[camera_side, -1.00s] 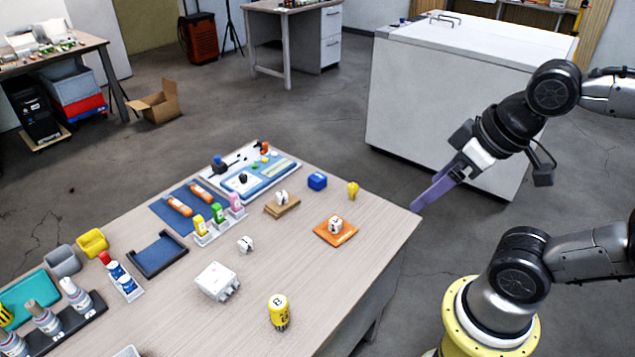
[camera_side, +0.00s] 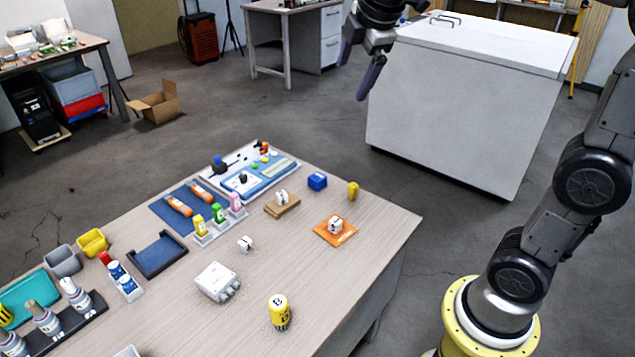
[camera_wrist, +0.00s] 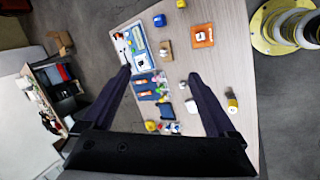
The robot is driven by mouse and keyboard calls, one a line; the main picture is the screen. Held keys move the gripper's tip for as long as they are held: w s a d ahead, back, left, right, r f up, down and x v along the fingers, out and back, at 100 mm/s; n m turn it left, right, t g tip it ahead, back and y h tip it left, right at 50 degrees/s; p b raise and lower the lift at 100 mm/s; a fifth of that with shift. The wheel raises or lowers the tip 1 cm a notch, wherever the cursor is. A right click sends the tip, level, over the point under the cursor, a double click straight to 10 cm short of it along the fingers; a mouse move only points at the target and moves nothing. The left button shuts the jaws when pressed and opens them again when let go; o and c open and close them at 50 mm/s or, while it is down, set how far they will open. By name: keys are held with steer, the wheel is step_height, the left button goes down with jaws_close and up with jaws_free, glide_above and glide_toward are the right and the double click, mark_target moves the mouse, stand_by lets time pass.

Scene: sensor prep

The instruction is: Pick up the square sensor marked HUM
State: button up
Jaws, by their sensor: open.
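No HUM marking is readable at this size. Three small white sensor-like pieces show in the side view: one lies on the bare table (camera_side: 245,243), one sits on a wooden block (camera_side: 282,197), and one stands on an orange mat (camera_side: 336,224). I cannot tell which is marked HUM. My gripper (camera_side: 352,80) is open and empty, high up beyond the table's far edge, apart from all of them. In the wrist view my gripper (camera_wrist: 160,71) has its two dark fingers spread wide over the table, with the orange mat (camera_wrist: 211,42) to the right of centre.
A white box with connectors (camera_side: 216,281) and a yellow cylinder (camera_side: 279,313) stand at the table's near side. A blue cube (camera_side: 317,181), a yellow piece (camera_side: 353,190) and a rack of coloured bottles (camera_side: 205,238) stand farther back. Bare table lies around the middle.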

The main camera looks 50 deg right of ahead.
steer(key=w+d+f+n+g+h, duration=0.1)
steer(key=w+d+f+n, duration=0.25)
steer(key=w, duration=0.65)
steer(key=g, duration=0.4)
glide_above(318, 176)
steer(key=a, duration=0.2)
steer(key=shift+n+h, duration=0.4)
steer(key=shift+n, duration=0.05)
steer(key=f, duration=3.3)
steer(key=shift+a+f, duration=0.2)
steer(key=shift+f, duration=0.15)
steer(key=shift+x, duration=3.1)
steer(key=shift+a, duration=0.15)
jaws_close()
